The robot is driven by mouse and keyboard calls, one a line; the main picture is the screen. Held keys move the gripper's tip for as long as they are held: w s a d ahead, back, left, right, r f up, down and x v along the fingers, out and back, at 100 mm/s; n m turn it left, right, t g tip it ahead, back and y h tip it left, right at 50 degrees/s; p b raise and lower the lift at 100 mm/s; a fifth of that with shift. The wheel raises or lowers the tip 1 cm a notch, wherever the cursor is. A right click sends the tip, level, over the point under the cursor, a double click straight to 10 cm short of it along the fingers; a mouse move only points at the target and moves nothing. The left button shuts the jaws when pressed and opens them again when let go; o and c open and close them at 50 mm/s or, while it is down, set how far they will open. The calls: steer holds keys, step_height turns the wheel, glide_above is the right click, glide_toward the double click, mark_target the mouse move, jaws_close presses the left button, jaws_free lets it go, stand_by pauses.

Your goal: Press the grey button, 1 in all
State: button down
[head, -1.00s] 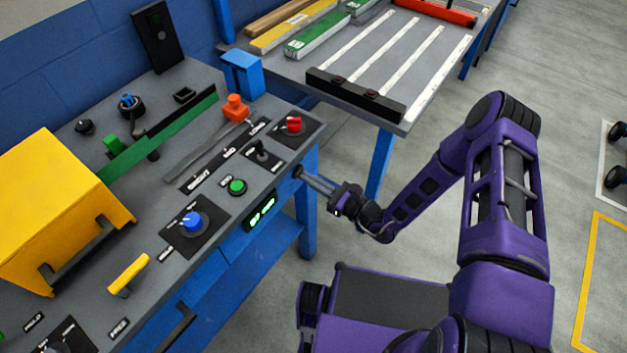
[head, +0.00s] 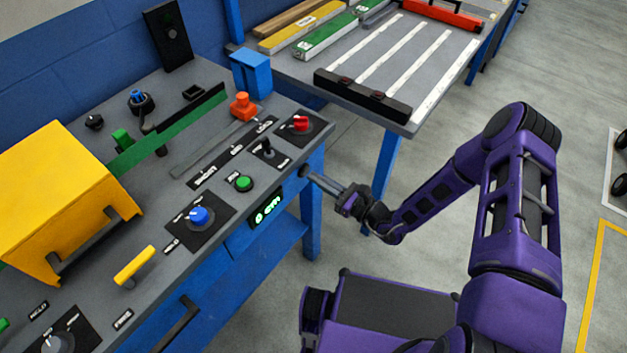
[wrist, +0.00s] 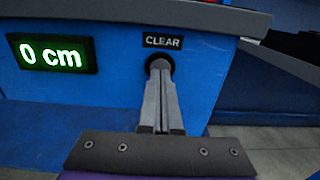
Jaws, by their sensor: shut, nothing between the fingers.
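The dark grey round button (head: 304,171) sits on the front face of the blue bench, near its right corner. In the wrist view the button (wrist: 170,57) shows below a CLEAR label, mostly hidden behind my fingertips. My gripper (head: 316,178) is shut and empty, with its tips at the button, seemingly touching it. In the wrist view my fingers (wrist: 160,66) point straight at it. How deep the button is pressed cannot be told. The green display (wrist: 52,53) left of it reads 0 cm.
Above on the panel are a green button (head: 243,183), a blue knob (head: 200,216), a red knob (head: 301,124) and a small toggle switch (head: 266,147). A table (head: 440,60) stands behind my arm. The floor to the right is open.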

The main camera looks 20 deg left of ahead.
steer(key=v, duration=1.2)
steer(key=shift+s+d, duration=0.1)
steer(key=shift+d, duration=0.05)
